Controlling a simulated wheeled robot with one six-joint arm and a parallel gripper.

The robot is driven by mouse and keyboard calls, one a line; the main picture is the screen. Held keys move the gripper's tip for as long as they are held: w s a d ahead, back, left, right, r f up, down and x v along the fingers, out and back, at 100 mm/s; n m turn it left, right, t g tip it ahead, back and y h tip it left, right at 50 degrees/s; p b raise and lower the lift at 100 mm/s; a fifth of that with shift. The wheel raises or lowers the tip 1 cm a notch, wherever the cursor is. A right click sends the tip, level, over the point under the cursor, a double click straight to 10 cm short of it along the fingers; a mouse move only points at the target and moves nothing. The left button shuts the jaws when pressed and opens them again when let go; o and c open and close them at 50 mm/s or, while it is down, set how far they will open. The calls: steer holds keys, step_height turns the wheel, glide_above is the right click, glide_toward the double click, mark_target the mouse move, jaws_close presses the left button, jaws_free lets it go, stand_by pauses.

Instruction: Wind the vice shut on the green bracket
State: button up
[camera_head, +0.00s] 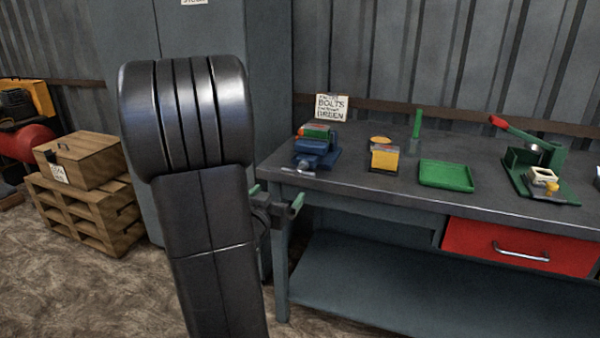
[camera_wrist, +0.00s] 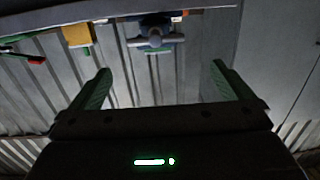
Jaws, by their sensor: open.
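The blue vice (camera_head: 315,152) stands near the left end of the workbench. A green piece with some red, apparently the bracket (camera_head: 318,131), sits at the top of the vice; whether the jaws touch it is too small to tell. A pale handle bar (camera_head: 298,170) is at the vice's front, by the bench edge. My gripper (camera_head: 278,206) has green fingers and is open and empty, in front of the bench edge and below the vice. In the wrist view, the vice (camera_wrist: 160,38) shows upside down beyond my open gripper (camera_wrist: 160,88), roughly centred between the fingers.
On the workbench (camera_head: 370,195) are a yellow box (camera_head: 384,158), a green post (camera_head: 417,123), a green tray (camera_head: 446,176) and a green lever press (camera_head: 540,160). A sign (camera_head: 331,107) stands behind the vice. A red drawer (camera_head: 520,247) is under the top. A grey cabinet (camera_head: 270,80) stands at left.

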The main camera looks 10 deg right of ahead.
mark_target(297, 173)
steer(key=shift+h, duration=0.3)
steer(key=x, duration=1.4)
steer(key=shift+w+d+b, duration=0.15)
steer(key=shift+d+b, duration=0.15)
steer(key=shift+b, duration=0.1)
steer(key=shift+c, duration=0.4)
steer(key=c, duration=0.5)
steer(key=shift+m, duration=0.3)
steer(key=shift+c, duration=0.2)
